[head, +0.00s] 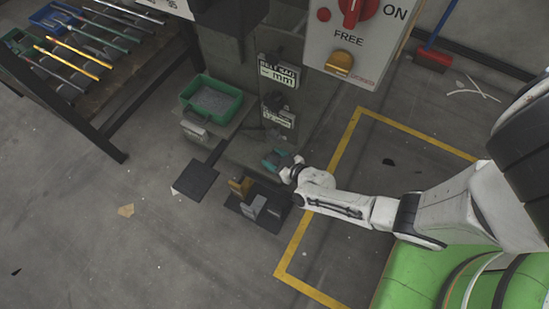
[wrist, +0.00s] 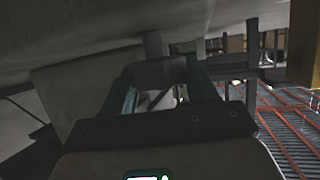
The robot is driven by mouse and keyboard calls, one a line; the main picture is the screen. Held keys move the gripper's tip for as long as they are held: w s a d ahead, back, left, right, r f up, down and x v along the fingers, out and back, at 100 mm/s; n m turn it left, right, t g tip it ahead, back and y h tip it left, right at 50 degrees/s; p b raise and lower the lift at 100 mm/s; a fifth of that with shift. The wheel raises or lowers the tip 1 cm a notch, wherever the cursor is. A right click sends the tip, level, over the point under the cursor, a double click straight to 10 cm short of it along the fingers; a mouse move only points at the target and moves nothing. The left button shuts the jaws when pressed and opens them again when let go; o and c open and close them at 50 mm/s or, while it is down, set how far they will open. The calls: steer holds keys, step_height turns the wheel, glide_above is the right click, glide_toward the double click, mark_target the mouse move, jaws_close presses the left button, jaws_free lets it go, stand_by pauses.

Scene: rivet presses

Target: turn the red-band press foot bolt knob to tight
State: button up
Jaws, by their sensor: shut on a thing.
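My gripper (head: 274,160) is low at the foot of the grey press (head: 250,140) in the head view, its teal fingers against the base. In the wrist view my gripper (wrist: 163,77) has its two teal fingers on either side of a dark block-like knob (wrist: 160,71), with a grey stem (wrist: 152,43) behind it. It is shut on this knob. The knob is dim and its turn position cannot be read. In the head view the gripper hides the knob. I cannot make out a red band on the press.
A control box (head: 372,45) with a red dial hangs above. A green tray (head: 212,100) sits on the press's left side. Dark floor plates with blocks (head: 257,206) stand just below my gripper. Yellow floor tape (head: 344,140) runs to the right. A rack of bars (head: 75,50) stands upper left.

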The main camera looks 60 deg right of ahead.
steer(key=shift+r+p, duration=0.1)
steer(key=shift+p, duration=0.2)
steer(key=m+g+h+p, duration=0.1)
steer(key=m+h+p, duration=0.2)
steer(key=shift+r+g+h, duration=0.1)
steer(key=shift+g+h, duration=0.2)
steer(key=shift+a+f+m+g+h+p, duration=0.1)
steer(key=shift+m+g+h+p, duration=0.25)
steer(key=shift+m+g+h, duration=0.45)
steer(key=shift+a+f+m+g+h+p, duration=0.1)
steer(key=shift+m+g+h+p, duration=0.35)
steer(key=shift+m+h, duration=0.6)
steer(key=shift+m+g, duration=0.35)
steer(key=shift+m, duration=0.1)
steer(key=o, duration=1)
steer(key=shift+c, duration=0.2)
